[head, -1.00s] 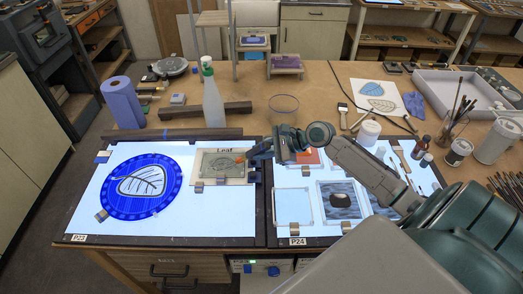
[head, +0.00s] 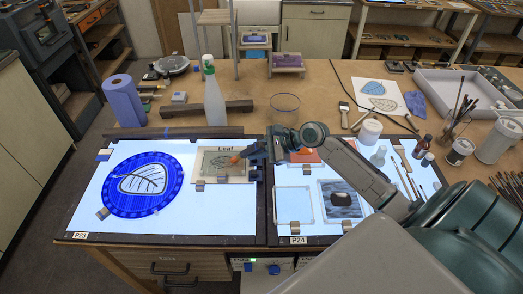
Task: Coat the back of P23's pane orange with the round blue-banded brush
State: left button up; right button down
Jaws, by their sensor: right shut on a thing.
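The P23 light panel (head: 205,221) glows white on the left of the bench. On it lies a round blue pane (head: 113,199) with a pale leaf shape and dark veins in its middle. No orange shows on this pane. My right gripper (head: 254,152) is shut on a brush, mostly hidden by the jaws. The brush's orange tip (head: 235,159) shows over the right part of the "Leaf" card (head: 210,175), to the right of the pane. I cannot tell whether the tip touches the card. The brush's band is not clear. My left gripper is not in view.
The P24 panel (head: 306,229) on the right holds a clear pane (head: 293,204) and a grey pane (head: 339,212), below my right arm. A spray bottle (head: 213,100), glass bowl (head: 284,106) and paper roll (head: 123,101) stand behind. Small clips sit around the panes.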

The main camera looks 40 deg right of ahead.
jog(key=shift+w+a+r, duration=0.1)
jog(key=shift+w+a, duration=0.9)
jog(key=shift+a, duration=0.45)
jog(key=shift+w+a+f, duration=0.1)
jog(key=shift+w+a, duration=0.85)
jog(key=shift+a, duration=0.45)
jog(key=shift+w+a+r, duration=0.1)
jog(key=shift+w+a, duration=0.9)
jog(key=shift+a, duration=0.45)
jog(key=w+d, duration=0.1)
jog(key=w, duration=0.1)
jog(key=w+d+r, duration=0.1)
jog(key=w+d, duration=0.1)
jog(key=shift+f, duration=0.35)
jog(key=shift+f, duration=0.2)
jog(key=shift+s, duration=0.1)
